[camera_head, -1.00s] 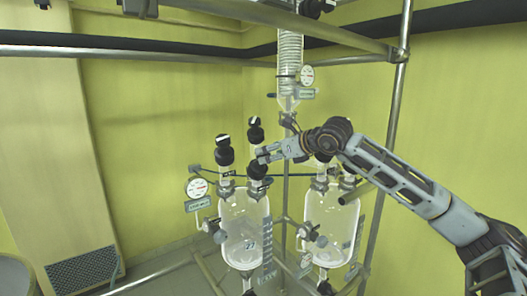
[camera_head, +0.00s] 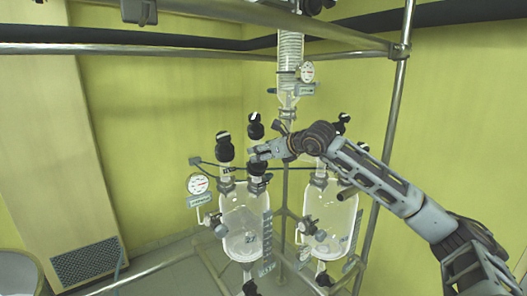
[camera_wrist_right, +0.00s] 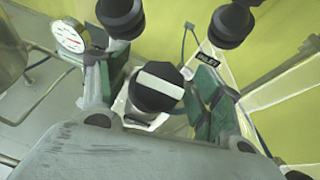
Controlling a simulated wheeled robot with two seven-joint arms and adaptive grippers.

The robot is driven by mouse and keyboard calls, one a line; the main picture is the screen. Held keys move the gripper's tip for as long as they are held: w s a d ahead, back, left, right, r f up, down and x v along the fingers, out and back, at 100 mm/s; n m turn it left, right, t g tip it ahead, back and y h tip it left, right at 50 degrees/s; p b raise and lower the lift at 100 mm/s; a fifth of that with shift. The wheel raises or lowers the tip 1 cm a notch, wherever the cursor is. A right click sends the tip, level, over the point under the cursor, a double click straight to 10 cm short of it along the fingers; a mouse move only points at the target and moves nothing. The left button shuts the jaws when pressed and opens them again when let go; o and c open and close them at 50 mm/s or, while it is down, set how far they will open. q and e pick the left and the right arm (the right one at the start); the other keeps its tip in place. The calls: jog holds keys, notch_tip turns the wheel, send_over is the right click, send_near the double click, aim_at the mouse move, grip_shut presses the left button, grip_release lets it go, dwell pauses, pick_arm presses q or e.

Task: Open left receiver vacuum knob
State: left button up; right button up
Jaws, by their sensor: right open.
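The left receiver (camera_head: 243,222) is a clear glass vessel in the head view with several black knobs on top. My right gripper (camera_head: 258,155) is above its front right knob (camera_head: 256,168). In the right wrist view, a black knob with a white bar across its top (camera_wrist_right: 157,87) lies between the open fingers of my right gripper (camera_wrist_right: 155,80). Clear gaps show between the fingers and the knob, so it is not gripped. I cannot read a label that marks this knob as the vacuum one. My left gripper is not in view.
Two other black knobs, a left one (camera_wrist_right: 121,15) and a right one (camera_wrist_right: 230,24), stand close beyond the fingers. A round gauge (camera_head: 197,184) is left of the receiver. A second glass vessel (camera_head: 330,222) stands right. Metal frame bars (camera_head: 392,130) surround the glassware.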

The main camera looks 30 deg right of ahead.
jog(key=shift+c, duration=0.2)
jog(key=c, duration=1)
jog(key=shift+n+y, duration=0.5)
jog(key=shift+n, duration=0.4)
jog(key=shift+n+g+y, duration=0.5)
jog(key=shift+n+y, duration=0.2)
jog(key=shift+n, duration=0.4)
jog(key=shift+r+n+g+y+p, duration=0.1)
jog(key=shift+n+g+y+p, duration=0.75)
jog(key=shift+n, duration=1.25)
jog(key=shift+n+g+y, duration=0.65)
jog(key=shift+n+g, duration=0.2)
jog(key=shift+n, duration=0.55)
jog(key=n+g, duration=0.1)
jog(key=n, duration=0.1)
jog(key=n+g, duration=0.2)
jog(key=n, duration=0.1)
jog(key=shift+g+y, duration=0.3)
jog(key=shift+s+n+g+h, duration=0.1)
jog(key=shift+n+g+h, duration=0.1)
jog(key=shift+n+g, duration=0.65)
jog(key=shift+n+g+h, duration=0.2)
jog(key=shift+n+g, duration=0.15)
jog(key=shift+n, duration=1)
